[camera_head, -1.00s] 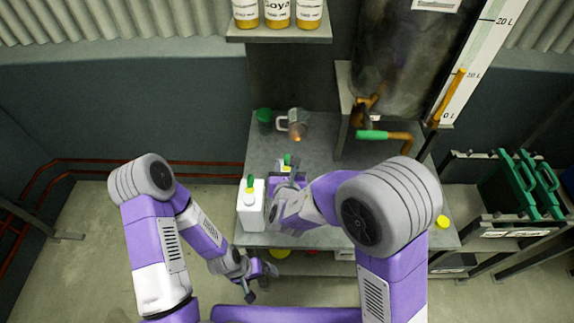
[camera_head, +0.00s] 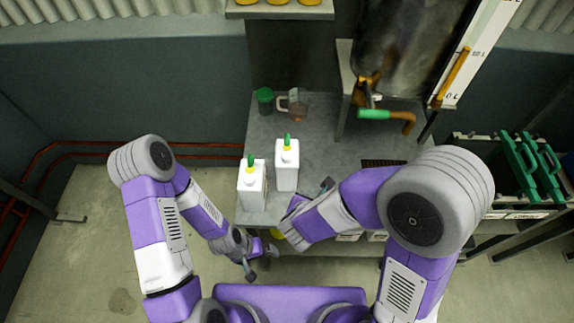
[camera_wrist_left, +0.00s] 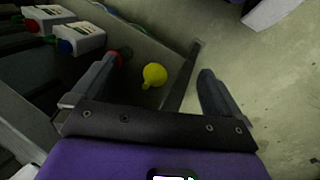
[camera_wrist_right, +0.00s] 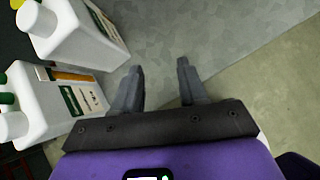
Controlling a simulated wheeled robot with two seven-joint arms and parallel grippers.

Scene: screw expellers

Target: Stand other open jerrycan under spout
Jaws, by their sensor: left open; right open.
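Two white jerrycans stand upright side by side on the grey bench (camera_head: 325,150): the left jerrycan (camera_head: 252,190) and the right jerrycan (camera_head: 287,168). My right gripper (camera_wrist_right: 158,80) is open and empty beside the jerrycans. My left gripper (camera_wrist_left: 160,85) is open and empty, low before the bench.
A green container (camera_head: 265,98) and a clear jug (camera_head: 298,105) stand at the back of the bench. The dark grate (camera_head: 383,163) lies clear of objects. A lower shelf holds more containers. A yellow ball-like object (camera_wrist_left: 154,75) is below.

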